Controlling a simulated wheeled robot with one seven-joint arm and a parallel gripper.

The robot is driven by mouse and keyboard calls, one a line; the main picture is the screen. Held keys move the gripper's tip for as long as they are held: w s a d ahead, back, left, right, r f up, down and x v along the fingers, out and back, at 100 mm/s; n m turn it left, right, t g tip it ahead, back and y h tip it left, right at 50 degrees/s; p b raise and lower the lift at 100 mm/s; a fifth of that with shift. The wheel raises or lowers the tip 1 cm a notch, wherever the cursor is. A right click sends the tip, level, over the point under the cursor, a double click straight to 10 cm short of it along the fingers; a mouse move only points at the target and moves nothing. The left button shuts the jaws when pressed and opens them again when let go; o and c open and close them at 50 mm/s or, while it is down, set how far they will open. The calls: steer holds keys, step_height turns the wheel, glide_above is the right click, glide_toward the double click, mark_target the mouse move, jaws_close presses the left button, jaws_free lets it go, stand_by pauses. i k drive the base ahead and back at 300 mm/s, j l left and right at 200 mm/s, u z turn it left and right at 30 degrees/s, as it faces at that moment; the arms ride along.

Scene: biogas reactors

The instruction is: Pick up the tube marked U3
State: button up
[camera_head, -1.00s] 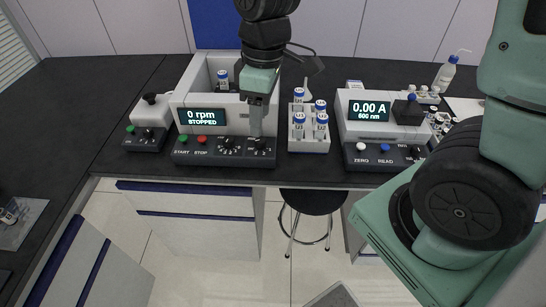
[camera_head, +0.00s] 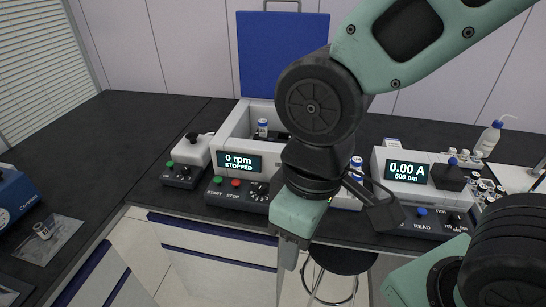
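I cannot make out which tube is marked U3; the labels are too small to read. A blue-capped tube (camera_head: 356,168) shows beside my arm, in a white rack (camera_head: 348,201) mostly hidden behind my arm. Another blue-capped tube (camera_head: 263,128) stands inside the open machine (camera_head: 228,133) reading 0 rpm, STOPPED. My gripper (camera_head: 288,258) points down in front of the bench's front edge, apart from the tubes. Its fingers overlap from this side, so its opening cannot be judged; nothing shows in it.
The 600 nm reader (camera_head: 407,190) stands right of the rack. Several vials (camera_head: 482,187) and a wash bottle (camera_head: 489,138) are at the back right. A small control box (camera_head: 183,176) is left of the machine. A stool (camera_head: 343,259) is below.

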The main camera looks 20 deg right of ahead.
mark_target(262, 123)
steer(key=i+j+z, duration=0.1)
steer(key=j, duration=0.3)
steer(key=i+j+z, duration=0.15)
steer(key=j, duration=0.25)
steer(key=i+j+z, duration=0.1)
steer(key=j, duration=0.35)
steer(key=i+j+z, duration=0.15)
steer(key=j, duration=0.25)
steer(key=i+j+z, duration=0.1)
steer(key=j, duration=0.35)
